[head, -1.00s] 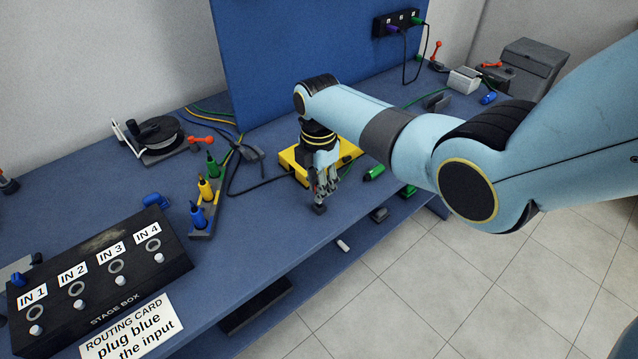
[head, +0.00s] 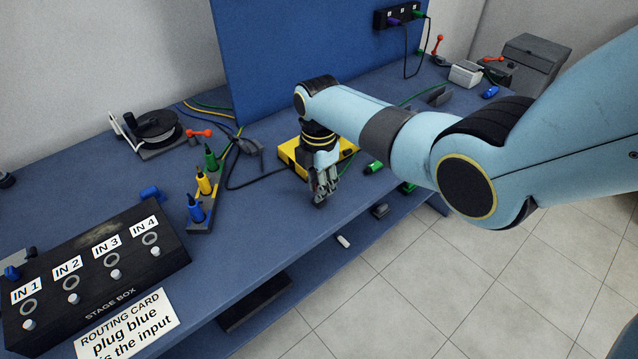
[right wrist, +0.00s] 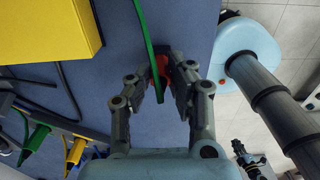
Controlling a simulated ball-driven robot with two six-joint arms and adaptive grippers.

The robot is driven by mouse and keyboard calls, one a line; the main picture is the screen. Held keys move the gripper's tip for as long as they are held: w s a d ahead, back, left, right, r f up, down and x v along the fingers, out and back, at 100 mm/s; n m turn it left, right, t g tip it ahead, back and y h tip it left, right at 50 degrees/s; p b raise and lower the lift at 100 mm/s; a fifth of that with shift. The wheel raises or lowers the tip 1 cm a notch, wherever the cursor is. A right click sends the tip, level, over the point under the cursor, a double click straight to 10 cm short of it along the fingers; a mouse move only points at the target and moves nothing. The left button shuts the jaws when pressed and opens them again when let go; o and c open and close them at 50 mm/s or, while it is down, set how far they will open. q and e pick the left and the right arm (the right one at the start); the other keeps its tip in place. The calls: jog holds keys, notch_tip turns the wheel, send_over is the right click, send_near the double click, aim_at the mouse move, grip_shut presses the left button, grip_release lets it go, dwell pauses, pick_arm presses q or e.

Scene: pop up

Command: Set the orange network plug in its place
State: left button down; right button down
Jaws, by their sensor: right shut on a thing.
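The orange-red plug (right wrist: 160,68) shows in the right wrist view as a small patch between the fingertips, partly covered by the fingers and a green cable. My right gripper (right wrist: 167,82) is shut on it. In the head view my right gripper (head: 320,200) points down, low over the front edge of the blue bench, just in front of the yellow box (head: 289,151). The plug cannot be made out there. A black socket box (head: 397,17) on the blue panel has a purple plug and a green plug in it.
The green cable (right wrist: 150,35) crosses the fingers. A green plug (head: 374,167) lies right of the gripper. The bench between rack and gripper is mostly clear.

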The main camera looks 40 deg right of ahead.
jog(key=c, duration=1.1)
grip_release()
jog(key=shift+c, duration=0.2)
notch_tip(320, 180, up, 12)
